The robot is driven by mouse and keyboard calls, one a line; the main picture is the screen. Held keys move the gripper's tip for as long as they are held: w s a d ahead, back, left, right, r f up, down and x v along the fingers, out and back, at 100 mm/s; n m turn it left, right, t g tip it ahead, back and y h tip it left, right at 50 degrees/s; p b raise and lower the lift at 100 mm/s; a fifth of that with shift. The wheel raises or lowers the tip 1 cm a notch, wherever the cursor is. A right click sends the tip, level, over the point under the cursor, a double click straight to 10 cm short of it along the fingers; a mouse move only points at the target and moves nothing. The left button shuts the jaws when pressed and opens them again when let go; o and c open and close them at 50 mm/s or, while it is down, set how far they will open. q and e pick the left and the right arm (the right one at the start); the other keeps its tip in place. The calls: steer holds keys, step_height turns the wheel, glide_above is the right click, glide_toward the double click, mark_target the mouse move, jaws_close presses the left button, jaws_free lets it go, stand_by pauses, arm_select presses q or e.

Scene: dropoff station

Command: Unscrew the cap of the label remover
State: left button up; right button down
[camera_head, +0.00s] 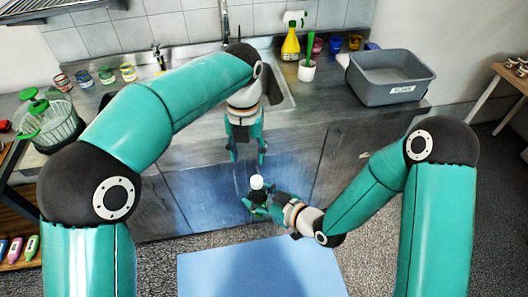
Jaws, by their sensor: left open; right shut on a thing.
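The label remover (257,194) is a small dark bottle with a white cap (256,182) on top. It stands about upright in the middle of the head view, in front of the counter's cabinet doors. My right gripper (259,205) comes from the right and is shut on the bottle's dark body, below the cap. The fingers hide part of the body. My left gripper (247,163) points down from above, just over the cap. It is open and empty, with its fingertips apart from the cap as far as I can see.
Behind the arms is a counter with a sink (278,97), a yellow spray bottle (291,45), a white pot with a green brush (306,71) and a grey bin (390,78). Several small jars and a green colander (50,122) stand left. A blue mat (255,272) lies on the floor.

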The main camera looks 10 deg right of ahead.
mark_target(261, 178)
arm_select(q)
steer(key=d, duration=0.1)
steer(key=s+d+r, duration=0.1)
steer(key=shift+s+d+r+m, duration=0.1)
steer(key=shift+s+d+m, duration=0.15)
steer(key=shift+d+m, duration=0.05)
steer(key=shift+s+d, duration=0.1)
steer(key=shift+d, duration=0.05)
steer(key=shift+f, duration=4.05)
